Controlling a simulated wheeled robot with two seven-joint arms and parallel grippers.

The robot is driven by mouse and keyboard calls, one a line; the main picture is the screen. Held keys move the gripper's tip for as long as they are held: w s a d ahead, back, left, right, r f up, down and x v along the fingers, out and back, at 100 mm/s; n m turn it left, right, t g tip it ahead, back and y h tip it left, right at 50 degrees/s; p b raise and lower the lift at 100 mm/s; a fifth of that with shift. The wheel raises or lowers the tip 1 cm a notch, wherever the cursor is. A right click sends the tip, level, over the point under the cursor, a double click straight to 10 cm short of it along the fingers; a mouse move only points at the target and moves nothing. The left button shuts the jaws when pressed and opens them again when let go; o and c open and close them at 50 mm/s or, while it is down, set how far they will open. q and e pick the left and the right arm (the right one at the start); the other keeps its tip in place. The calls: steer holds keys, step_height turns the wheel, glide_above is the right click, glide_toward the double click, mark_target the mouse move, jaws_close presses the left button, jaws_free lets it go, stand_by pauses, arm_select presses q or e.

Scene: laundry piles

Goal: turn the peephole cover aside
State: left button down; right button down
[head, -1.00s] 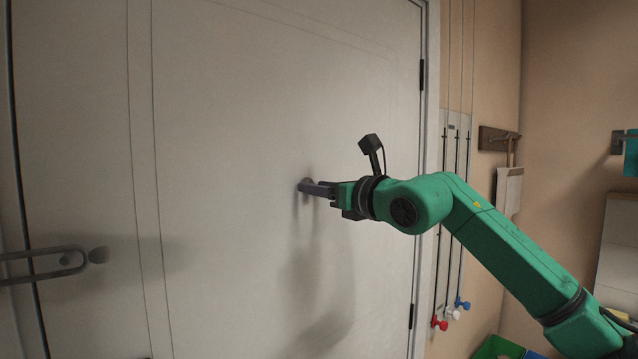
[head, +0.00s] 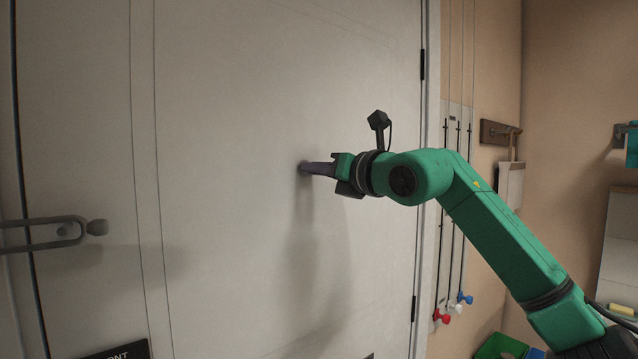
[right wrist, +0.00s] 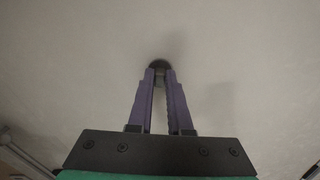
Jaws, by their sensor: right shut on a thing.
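The peephole cover (right wrist: 160,65) is a small dark round piece on the pale door (head: 230,100). In the right wrist view it sits between the tips of my right gripper (right wrist: 160,77), whose purple fingers are shut on it. In the head view the right gripper (head: 306,168) reaches the door from the right, and the cover (head: 302,168) shows only as a small grey-brown edge at the fingertips. The fingers hide most of it, so I cannot tell how far it is turned. My left gripper is not in view.
A lever handle (head: 45,232) with a knob is at the door's left. Right of the door frame, cords with red, white and blue knobs (head: 451,307) hang along the wall. A wall hook (head: 497,134) is beside them, and a green bin (head: 500,347) is below.

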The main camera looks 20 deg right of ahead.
steer(key=m+b, duration=0.1)
steer(key=m, duration=0.1)
steer(key=a+m+b, duration=0.1)
steer(key=m, duration=0.1)
steer(key=shift+s+r+m+b, duration=0.1)
steer(key=shift+s+m+b, duration=0.1)
steer(key=shift+m+b, duration=0.15)
steer(key=shift+a+r+m+b, duration=0.15)
steer(key=shift+m+b, duration=0.15)
steer(key=shift+m, duration=0.35)
steer(key=shift+d+r+m+b, duration=0.15)
steer(key=shift+m+b, duration=0.1)
steer(key=shift+m, duration=0.35)
steer(key=shift+s+a+r+m+b, duration=0.1)
steer(key=shift+r+m+b, duration=0.1)
steer(key=shift+m, duration=0.55)
steer(key=shift+a+r+m+b, duration=0.1)
steer(key=shift+r+m+b, duration=0.1)
steer(key=shift+m, duration=0.55)
steer(key=c, duration=0.8)
jaws_free()
steer(key=shift+c, duration=0.2)
